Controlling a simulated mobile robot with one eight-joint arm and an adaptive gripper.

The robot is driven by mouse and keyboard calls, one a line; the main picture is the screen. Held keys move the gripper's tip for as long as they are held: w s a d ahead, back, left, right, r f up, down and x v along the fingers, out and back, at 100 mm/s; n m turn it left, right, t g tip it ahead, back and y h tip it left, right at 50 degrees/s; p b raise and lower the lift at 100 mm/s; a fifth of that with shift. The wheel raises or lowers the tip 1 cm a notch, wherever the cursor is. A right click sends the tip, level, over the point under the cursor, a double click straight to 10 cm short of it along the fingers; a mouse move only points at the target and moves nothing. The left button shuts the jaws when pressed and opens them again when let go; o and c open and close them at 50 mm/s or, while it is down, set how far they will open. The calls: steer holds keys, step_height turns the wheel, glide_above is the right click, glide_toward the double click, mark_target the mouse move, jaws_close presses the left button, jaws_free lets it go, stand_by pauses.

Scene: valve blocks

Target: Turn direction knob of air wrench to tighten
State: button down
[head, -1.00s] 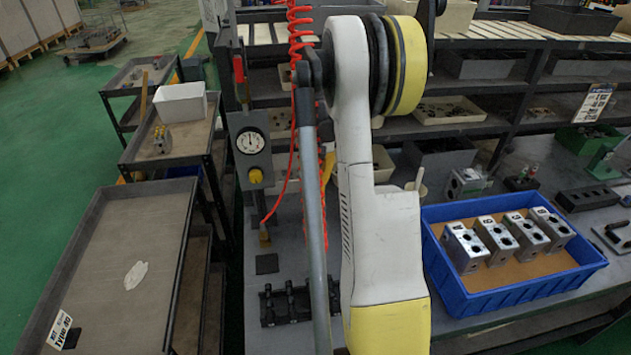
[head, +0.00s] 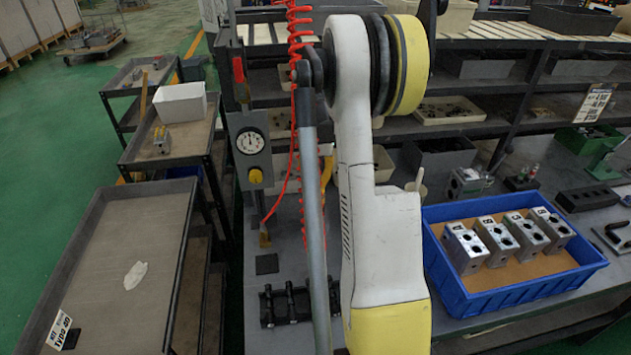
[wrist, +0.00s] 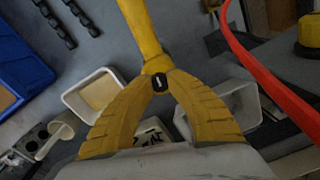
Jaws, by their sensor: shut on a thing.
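In the wrist view the yellow air wrench (wrist: 142,28) runs from the top edge down to my gripper (wrist: 158,82). Its small black direction knob (wrist: 159,82), with a white mark, sits between my fingertips. The two ribbed yellow fingers converge there, and my gripper is shut on the knob. The mark points roughly up the picture, tilted slightly; which setting it stands for cannot be read. In the head view my arm hides my gripper, and only a bit of yellow (head: 327,168) shows behind the arm.
A red coiled hose (head: 299,60) hangs beside my arm; a red hose (wrist: 258,70) crosses the wrist view's right. A blue crate (head: 500,300) of metal valve blocks stands right on the workbench. A gauge panel (head: 250,150) and carts (head: 110,280) are left; shelves stand behind.

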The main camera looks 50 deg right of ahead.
mark_target(316, 182)
steer(key=c, duration=1.2)
jaws_free()
steer(key=shift+c, duration=0.2)
step_height(316, 182, up, 12)
steer(key=shift+s, duration=0.15)
